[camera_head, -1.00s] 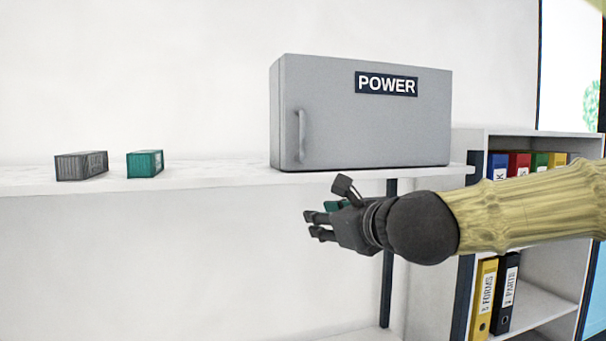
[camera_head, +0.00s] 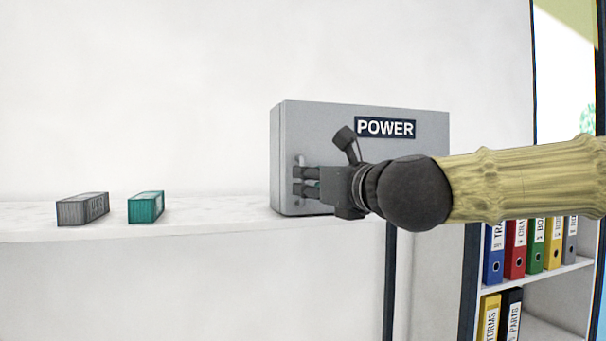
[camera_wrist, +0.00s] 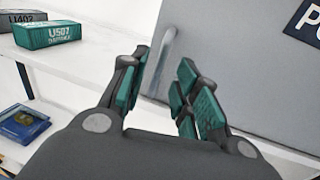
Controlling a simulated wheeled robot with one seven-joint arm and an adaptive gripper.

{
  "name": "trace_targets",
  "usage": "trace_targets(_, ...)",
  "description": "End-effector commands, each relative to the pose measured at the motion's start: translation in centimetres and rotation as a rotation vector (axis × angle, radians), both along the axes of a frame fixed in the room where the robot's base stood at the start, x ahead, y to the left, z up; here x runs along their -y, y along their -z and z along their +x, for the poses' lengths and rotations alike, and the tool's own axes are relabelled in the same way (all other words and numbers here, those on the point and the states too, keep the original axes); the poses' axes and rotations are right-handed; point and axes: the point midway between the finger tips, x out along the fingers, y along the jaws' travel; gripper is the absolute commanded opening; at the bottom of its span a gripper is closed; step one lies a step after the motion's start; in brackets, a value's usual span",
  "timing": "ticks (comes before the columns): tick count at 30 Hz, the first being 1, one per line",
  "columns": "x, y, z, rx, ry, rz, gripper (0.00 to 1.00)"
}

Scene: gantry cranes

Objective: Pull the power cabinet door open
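The grey power cabinet (camera_head: 420,155) stands on the white shelf with its door shut. A dark label reading POWER is on the door. The vertical handle (camera_head: 299,166) is near the door's left edge and partly hidden by my fingers in the head view. My gripper (camera_head: 300,181) is at the handle, coming from the right. In the wrist view my gripper (camera_wrist: 160,85) is open, with teal pads on both sides. The handle (camera_wrist: 162,62) shows between and just beyond the fingertips. Contact with the handle cannot be told.
A grey container block (camera_head: 82,209) and a teal one (camera_head: 146,207) sit on the white shelf (camera_head: 200,221) left of the cabinet. A bookcase with several coloured binders (camera_head: 515,247) stands at the lower right. A blue item (camera_wrist: 22,123) lies lower down.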

Motion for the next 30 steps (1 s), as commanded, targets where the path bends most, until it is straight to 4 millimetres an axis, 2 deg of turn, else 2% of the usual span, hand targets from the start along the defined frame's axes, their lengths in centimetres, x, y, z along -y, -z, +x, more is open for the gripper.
trace_targets(4,-1.0,-0.1,1.7,-0.002,0.0,-0.001,0.31)
trace_targets(9,-1.7,-0.1,2.9,-0.001,0.0,0.0,0.31)
trace_targets(21,-1.9,0.1,3.4,0.0,0.0,0.0,0.31)
trace_targets(27,-1.9,0.0,3.4,0.0,0.0,0.0,0.0)
trace_targets(30,-1.9,0.0,3.4,0.0,0.0,0.0,0.0)
